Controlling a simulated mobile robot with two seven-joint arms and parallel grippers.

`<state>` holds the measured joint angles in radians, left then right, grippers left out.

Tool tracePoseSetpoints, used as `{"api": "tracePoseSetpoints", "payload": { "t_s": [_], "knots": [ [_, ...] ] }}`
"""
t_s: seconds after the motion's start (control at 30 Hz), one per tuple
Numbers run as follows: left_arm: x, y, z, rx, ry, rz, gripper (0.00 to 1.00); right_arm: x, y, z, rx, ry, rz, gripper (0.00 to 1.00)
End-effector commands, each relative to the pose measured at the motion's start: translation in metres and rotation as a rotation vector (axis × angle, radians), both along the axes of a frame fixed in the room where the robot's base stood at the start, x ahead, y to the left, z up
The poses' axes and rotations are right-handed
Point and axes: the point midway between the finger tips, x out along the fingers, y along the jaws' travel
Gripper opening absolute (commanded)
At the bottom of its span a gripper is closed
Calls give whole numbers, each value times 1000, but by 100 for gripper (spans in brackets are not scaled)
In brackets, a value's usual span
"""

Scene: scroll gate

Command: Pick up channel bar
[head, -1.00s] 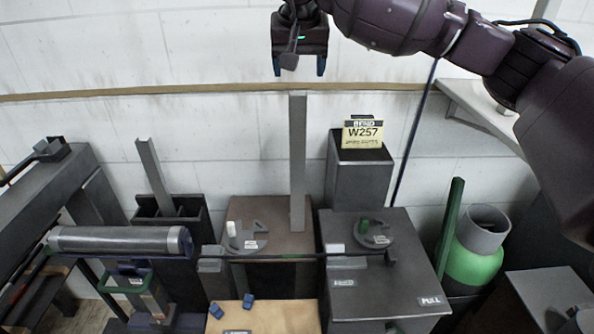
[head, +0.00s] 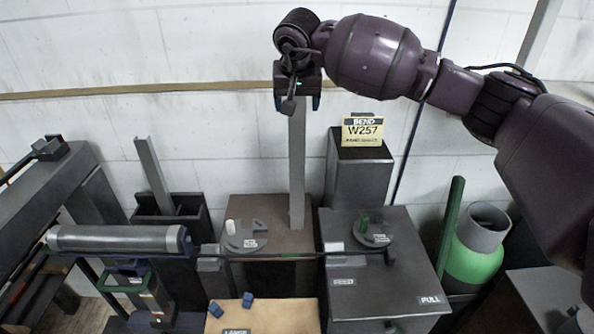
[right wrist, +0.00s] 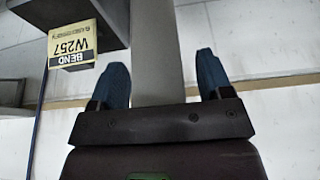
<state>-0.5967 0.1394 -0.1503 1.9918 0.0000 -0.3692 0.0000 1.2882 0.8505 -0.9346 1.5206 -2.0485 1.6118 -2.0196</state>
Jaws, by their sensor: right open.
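A tall grey bar (head: 297,170), which looks like the channel bar, stands upright at the brown box in the middle of the head view. My right gripper (head: 297,104) is at its upper end, with blue fingertips pointing down on either side. The gripper hides the bar's top. In the right wrist view, the bar (right wrist: 157,50) runs between the two open blue fingers of the gripper (right wrist: 163,80), with a gap visible on each side. A second grey bar (head: 153,175) leans in a black bin at the left. My left gripper is not in view.
A dark block with a yellow W257 sign (head: 362,131) stands right of the bar. A dark bench (head: 400,275) with a PULL label, a green cylinder (head: 470,262) and a grey roller (head: 115,238) are lower. The wall is behind.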

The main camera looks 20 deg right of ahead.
Motion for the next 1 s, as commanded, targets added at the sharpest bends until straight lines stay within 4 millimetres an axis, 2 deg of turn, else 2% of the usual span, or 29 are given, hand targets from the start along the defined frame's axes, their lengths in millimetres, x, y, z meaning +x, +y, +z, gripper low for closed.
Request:
{"api": "tracePoseSetpoints", "payload": {
  "t_s": [0.27, 0.73, 1.0],
  "knots": [
    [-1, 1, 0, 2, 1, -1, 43, 2, 0, -4, 1, -1, -1, 72],
    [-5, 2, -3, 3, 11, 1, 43, 2, 0, -4, 1, -1, -1, 0],
    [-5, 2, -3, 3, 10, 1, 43, 2, 0, -2, 2, -3, 0, 0]
  ]
}}
